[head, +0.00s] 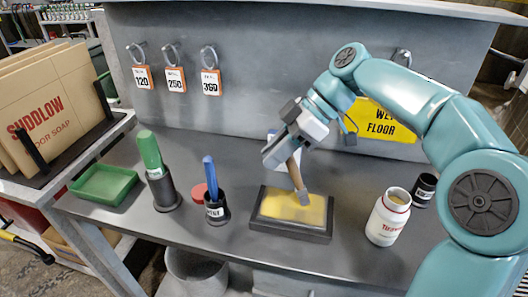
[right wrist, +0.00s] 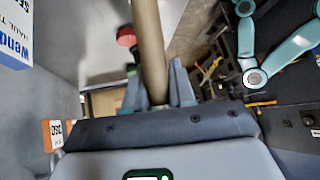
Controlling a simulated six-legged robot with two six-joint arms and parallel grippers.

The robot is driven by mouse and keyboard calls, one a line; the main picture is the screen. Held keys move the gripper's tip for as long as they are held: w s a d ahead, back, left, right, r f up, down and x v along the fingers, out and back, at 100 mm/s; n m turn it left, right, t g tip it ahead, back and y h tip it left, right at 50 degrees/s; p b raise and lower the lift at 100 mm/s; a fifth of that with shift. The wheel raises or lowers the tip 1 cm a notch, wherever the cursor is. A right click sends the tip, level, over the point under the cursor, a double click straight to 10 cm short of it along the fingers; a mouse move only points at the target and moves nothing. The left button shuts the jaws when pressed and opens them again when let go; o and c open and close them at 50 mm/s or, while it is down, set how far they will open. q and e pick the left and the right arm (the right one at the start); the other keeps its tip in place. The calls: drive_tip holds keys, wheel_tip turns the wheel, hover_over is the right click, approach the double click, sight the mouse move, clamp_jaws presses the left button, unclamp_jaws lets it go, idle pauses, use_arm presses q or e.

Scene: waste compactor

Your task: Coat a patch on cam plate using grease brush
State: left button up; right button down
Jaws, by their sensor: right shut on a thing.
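The cam plate seems to be the flat yellow panel in a dark frame (head: 262,226), lying on the grey bench. My right gripper (head: 286,155) is above it, shut on the grease brush (head: 295,174). The brush has a tan handle and a grey head, leaning slightly, with the head low over the right part of the yellow surface. I cannot tell whether it touches, and no separate coated patch can be made out. In the right wrist view the tan handle (right wrist: 149,45) stands between my two fingers (right wrist: 157,92). My left gripper is not in view.
On the bench (head: 340,185) stand a green tray (head: 105,185), a green-handled tool in a holder (head: 152,160), a blue-handled one in a dark cup (head: 215,209), a red disc (head: 199,191), a white jar (head: 388,220) and a dark can (head: 424,190). Numbered tags hang behind.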

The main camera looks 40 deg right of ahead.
sight(292, 160)
drive_tip(key=shift+s+d, duration=0.35)
drive_tip(key=shift+s, duration=0.05)
drive_tip(key=shift+s+d+b, duration=0.35)
drive_tip(key=shift+s+d, duration=0.8)
drive_tip(key=shift+s, duration=0.15)
drive_tip(key=shift+w+d+r, duration=0.1)
drive_tip(key=shift+w+d, duration=0.1)
drive_tip(key=shift+d, duration=0.05)
drive_tip(key=shift+w+d, duration=0.2)
drive_tip(key=shift+w, duration=0.05)
drive_tip(key=shift+w+a+p, duration=0.3)
drive_tip(key=shift+w+a, duration=0.9)
drive_tip(key=shift+w, duration=0.05)
drive_tip(key=w+a+p, duration=0.3)
drive_tip(key=w+a, duration=0.3)
drive_tip(key=w, duration=0.2)
drive_tip(key=shift+a+f, duration=0.2)
drive_tip(key=shift+a, duration=0.2)
